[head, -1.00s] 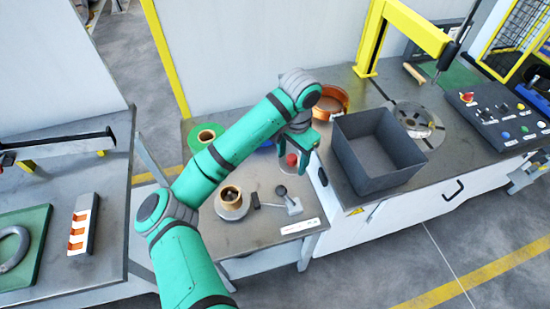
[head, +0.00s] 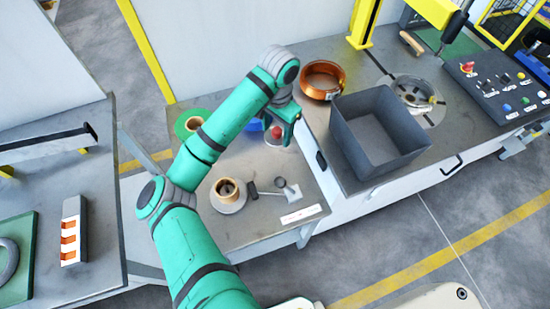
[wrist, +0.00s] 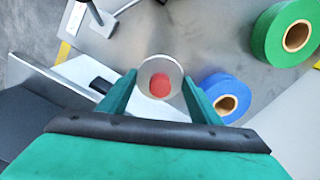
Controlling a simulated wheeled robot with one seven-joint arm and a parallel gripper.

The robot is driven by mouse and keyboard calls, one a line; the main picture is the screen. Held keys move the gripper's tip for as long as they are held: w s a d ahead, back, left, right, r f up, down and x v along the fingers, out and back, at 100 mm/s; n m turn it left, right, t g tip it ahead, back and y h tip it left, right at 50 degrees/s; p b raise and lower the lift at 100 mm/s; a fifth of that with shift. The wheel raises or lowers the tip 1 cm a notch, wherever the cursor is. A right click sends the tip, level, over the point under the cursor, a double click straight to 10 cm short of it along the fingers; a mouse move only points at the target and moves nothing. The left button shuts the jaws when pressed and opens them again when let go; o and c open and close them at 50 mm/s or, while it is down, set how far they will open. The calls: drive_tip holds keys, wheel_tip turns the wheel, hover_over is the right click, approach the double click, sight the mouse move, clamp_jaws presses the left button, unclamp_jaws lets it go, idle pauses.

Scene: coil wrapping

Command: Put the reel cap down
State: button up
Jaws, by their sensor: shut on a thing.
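The reel cap (wrist: 160,78) is a pale round disc with a red centre. It sits between the two fingertips of my gripper (wrist: 158,88) in the wrist view. In the head view the red part of the cap (head: 276,132) shows just below my gripper (head: 287,120), over the back right part of the small bench (head: 250,232). My gripper is shut on the cap. I cannot tell whether the cap touches the bench top. A blue roll (wrist: 226,97) is close to the right of the cap, with a green roll (wrist: 290,32) farther off.
A brass-coloured spool (head: 227,188) and a small stand with a black knob (head: 288,190) are at the bench's front. A dark open bin (head: 378,135) and a copper coil (head: 322,80) stand on the counter to the right. Bare bench top lies around the rolls.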

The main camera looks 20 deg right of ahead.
drive_tip(key=f, duration=0.8)
drive_tip(key=shift+s+d+f, duration=0.1)
drive_tip(key=shift+d+f, duration=0.1)
drive_tip(key=shift+d, duration=0.05)
drive_tip(key=shift+f, duration=2.2)
drive_tip(key=shift+f, duration=0.15)
drive_tip(key=o, duration=1.2)
drive_tip(key=shift+d, duration=0.1)
drive_tip(key=shift+r, duration=0.4)
wheel_tip(320, 180, up, 12)
drive_tip(key=shift+f, duration=0.2)
